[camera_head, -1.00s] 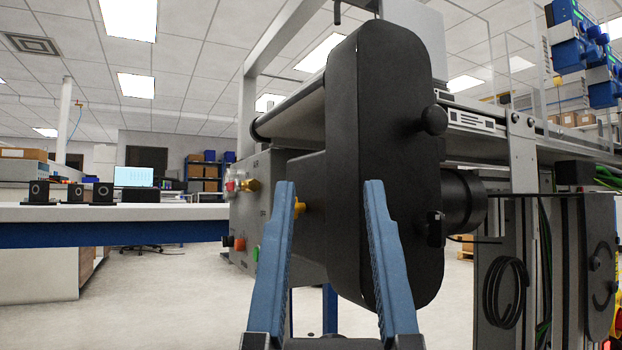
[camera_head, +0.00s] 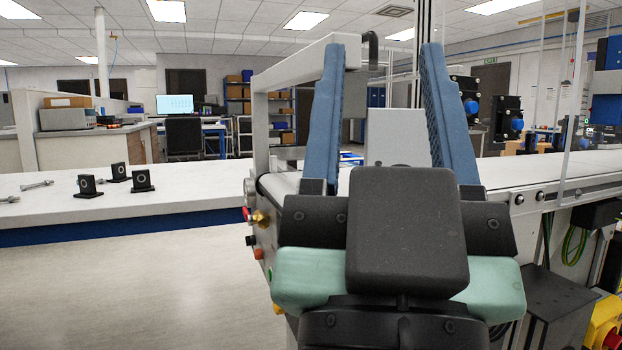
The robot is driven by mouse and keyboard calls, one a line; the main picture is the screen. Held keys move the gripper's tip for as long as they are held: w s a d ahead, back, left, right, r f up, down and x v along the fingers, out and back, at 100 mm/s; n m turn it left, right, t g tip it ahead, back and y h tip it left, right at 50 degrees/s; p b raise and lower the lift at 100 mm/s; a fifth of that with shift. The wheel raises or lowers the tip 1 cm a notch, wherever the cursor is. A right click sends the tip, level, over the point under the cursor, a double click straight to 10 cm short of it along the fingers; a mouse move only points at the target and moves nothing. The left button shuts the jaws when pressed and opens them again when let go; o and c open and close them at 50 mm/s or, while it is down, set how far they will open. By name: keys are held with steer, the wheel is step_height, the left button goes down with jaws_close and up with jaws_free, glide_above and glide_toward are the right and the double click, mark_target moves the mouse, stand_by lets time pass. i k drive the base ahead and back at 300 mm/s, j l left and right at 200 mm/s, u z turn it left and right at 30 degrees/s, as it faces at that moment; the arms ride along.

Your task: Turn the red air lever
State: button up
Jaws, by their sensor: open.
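My gripper (camera_head: 387,52) is open and empty, with its two blue fingers pointing up and spread wide. It stands in front of the conveyor's near end and hides much of it. A small red part (camera_head: 246,213) sits on the grey control box (camera_head: 252,190), beside a brass fitting (camera_head: 261,218), just left of my gripper's body. A red knob on a yellow housing (camera_head: 606,326) shows at the lower right edge, partly cut off. I cannot tell for certain which red part is the air lever. Neither is touched by the fingers.
A white bench (camera_head: 60,212) with several black blocks and bolts lies to the left, with open floor below it. The conveyor (camera_head: 560,188) runs off right behind clear guards (camera_head: 573,100). Cables and a black box (camera_head: 548,305) are at the lower right.

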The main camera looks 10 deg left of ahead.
mark_target(248, 216)
steer(key=i+j+u, duration=0.6)
steer(key=j, duration=0.2)
steer(key=i+j+z, duration=0.25)
steer(key=z, duration=0.15)
steer(key=i+j+z, duration=0.3)
steer(key=z, duration=0.15)
